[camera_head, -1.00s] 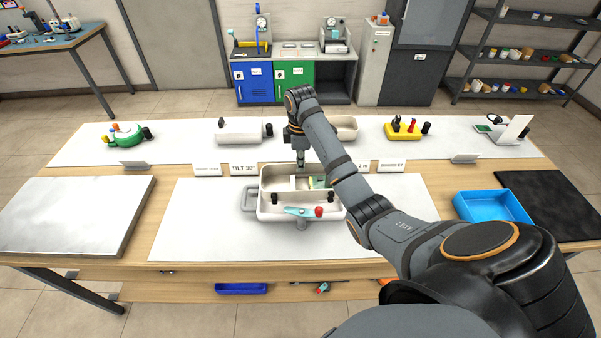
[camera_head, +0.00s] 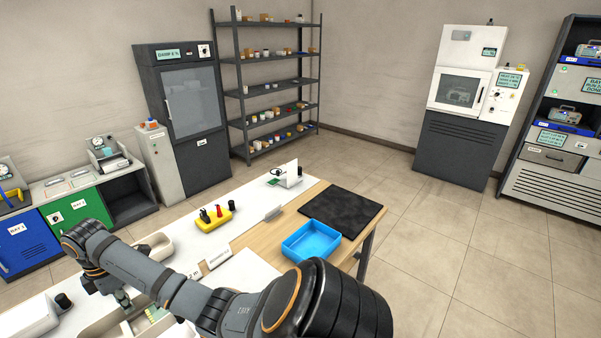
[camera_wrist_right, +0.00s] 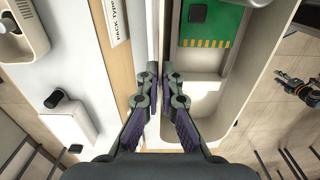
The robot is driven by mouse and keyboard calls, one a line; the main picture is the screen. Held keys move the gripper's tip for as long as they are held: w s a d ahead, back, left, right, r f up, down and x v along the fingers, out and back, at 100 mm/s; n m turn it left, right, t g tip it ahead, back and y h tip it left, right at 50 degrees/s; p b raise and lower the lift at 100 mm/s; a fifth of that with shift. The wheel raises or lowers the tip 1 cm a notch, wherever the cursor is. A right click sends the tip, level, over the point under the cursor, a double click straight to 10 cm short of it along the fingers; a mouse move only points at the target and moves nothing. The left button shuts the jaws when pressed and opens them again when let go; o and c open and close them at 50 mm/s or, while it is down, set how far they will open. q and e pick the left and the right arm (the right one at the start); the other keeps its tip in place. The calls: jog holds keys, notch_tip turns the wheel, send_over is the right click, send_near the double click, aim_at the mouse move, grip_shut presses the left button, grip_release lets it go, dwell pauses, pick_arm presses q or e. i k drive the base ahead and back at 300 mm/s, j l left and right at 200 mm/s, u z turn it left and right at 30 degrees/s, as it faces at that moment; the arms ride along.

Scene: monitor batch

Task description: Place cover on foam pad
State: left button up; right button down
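My right gripper (camera_head: 122,298) is low over the pale open case (camera_head: 88,330) at the lower left of the head view. In the right wrist view its fingertips (camera_wrist_right: 160,75) are close together, with a narrow light strip between them beside the case wall. I cannot tell whether they press on that strip. A green board (camera_wrist_right: 213,28) lies in the case, right of the fingers; part of it also shows in the head view (camera_head: 148,312). I cannot make out the cover or the foam pad for sure.
A blue tray (camera_head: 311,242) and a black mat (camera_head: 343,211) lie at the table's right end. In the wrist view, a label strip (camera_wrist_right: 116,20) runs left of the fingers.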

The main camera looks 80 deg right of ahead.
aim_at(341, 208)
jog(key=l+z, duration=1.15)
jog(key=i+l+z, duration=0.15)
jog(key=z, duration=0.25)
jog(key=l, duration=0.1)
